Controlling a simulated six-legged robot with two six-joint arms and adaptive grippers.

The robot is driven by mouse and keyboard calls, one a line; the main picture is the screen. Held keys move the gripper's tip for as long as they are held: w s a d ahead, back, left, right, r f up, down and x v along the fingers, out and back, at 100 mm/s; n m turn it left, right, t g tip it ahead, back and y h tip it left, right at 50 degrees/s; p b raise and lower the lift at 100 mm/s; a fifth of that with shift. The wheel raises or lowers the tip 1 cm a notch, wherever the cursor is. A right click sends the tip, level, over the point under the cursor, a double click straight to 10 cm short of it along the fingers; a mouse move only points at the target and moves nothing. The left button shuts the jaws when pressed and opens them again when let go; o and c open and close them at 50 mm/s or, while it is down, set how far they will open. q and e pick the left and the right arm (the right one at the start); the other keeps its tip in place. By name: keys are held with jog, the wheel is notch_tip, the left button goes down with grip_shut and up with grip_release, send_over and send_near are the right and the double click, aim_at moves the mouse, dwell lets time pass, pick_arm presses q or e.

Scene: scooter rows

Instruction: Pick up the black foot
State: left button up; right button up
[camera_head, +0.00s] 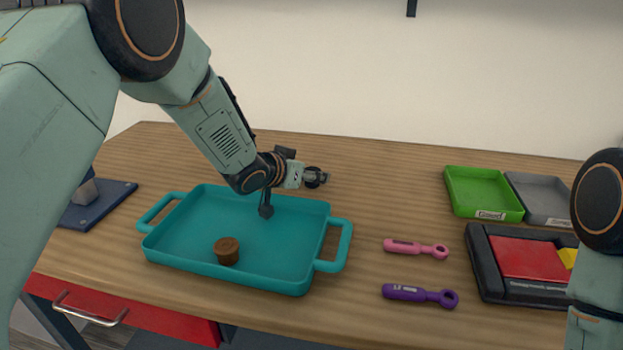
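A small dark piece with a thin stem (266,210), likely the black foot, shows over the teal tray (180,259) just below my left wrist. I cannot tell whether it rests on the tray floor or touches my arm. My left gripper (315,177) is above the tray's back right part, pointing right. It is small and partly hidden by its own wrist, so I cannot tell whether its fingers are open or shut. A brown round piece (227,251) sits in the tray's front part. Only part of my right arm shows at the right edge; its gripper is out of view.
A pink tool (415,248) and a purple tool (420,295) lie right of the tray. A green bin (484,192), a grey bin (541,198) and a black case with a red panel (528,258) are further right. A dark blue mat (98,205) lies at left.

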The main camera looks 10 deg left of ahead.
pick_arm(q)
jog(key=shift+w+f, duration=0.1)
jog(key=shift+c, duration=0.7)
jog(key=shift+s+d+r, duration=0.2)
jog(key=shift+s+r, duration=0.05)
jog(key=c, duration=0.3)
jog(key=shift+w+a+f, duration=0.1)
jog(key=shift+a+f, duration=0.05)
jog(key=c, duration=0.5)
jog(key=shift+c, duration=1.4)
